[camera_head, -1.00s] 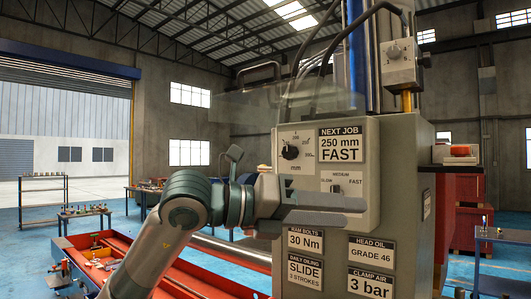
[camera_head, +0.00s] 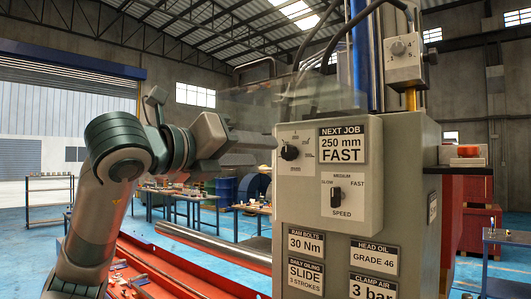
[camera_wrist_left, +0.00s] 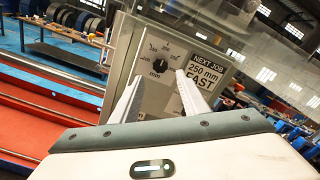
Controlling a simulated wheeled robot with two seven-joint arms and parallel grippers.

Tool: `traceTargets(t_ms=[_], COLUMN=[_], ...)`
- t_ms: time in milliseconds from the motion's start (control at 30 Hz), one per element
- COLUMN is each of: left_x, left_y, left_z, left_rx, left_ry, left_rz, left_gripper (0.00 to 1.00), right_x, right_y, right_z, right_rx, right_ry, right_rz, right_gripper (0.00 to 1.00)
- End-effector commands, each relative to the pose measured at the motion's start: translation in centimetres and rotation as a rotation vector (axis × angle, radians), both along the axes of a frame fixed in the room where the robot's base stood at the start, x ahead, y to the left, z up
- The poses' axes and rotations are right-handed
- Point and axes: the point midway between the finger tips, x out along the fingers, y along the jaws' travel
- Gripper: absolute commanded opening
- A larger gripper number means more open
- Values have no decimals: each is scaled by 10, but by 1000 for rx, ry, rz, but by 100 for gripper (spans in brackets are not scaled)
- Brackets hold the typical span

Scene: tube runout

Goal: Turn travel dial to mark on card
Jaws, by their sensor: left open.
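The travel dial (camera_head: 290,153) is a black knob on the grey control panel, with a mm scale around it. It also shows in the left wrist view (camera_wrist_left: 159,66); I cannot read its exact setting. The card (camera_head: 342,145) beside it reads NEXT JOB, 250 mm, FAST; it also shows in the left wrist view (camera_wrist_left: 205,72). My left gripper (camera_head: 262,147) is open and empty, left of the dial. In the left wrist view its two fingers (camera_wrist_left: 157,88) point toward the panel, either side of the dial, apparently short of it. My right gripper is out of view.
A clear guard (camera_head: 290,98) sticks out above the panel. A red bed with a round bar (camera_head: 215,243) runs below. Another knob box (camera_head: 403,57) sits above right.

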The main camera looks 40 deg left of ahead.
Motion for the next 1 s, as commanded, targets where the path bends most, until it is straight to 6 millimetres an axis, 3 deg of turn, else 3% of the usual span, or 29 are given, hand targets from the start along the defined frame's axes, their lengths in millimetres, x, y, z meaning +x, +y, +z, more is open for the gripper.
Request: traceTargets(t_ms=[267, 633, 933, 1000], left_x=[15, 50, 79, 77], left_y=[-2, -4, -6, -6], left_z=[0, 1, 2, -1], left_rx=[0, 1, 0, 0], left_ry=[3, 2, 4, 1], left_rz=[-1, -2, 0, -2], left_gripper=[41, 41, 41, 41], right_x=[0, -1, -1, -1], right_y=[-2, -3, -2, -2], right_z=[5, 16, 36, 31], right_rx=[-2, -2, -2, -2], right_ry=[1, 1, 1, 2], right_rz=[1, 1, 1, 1], right_gripper=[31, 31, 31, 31])
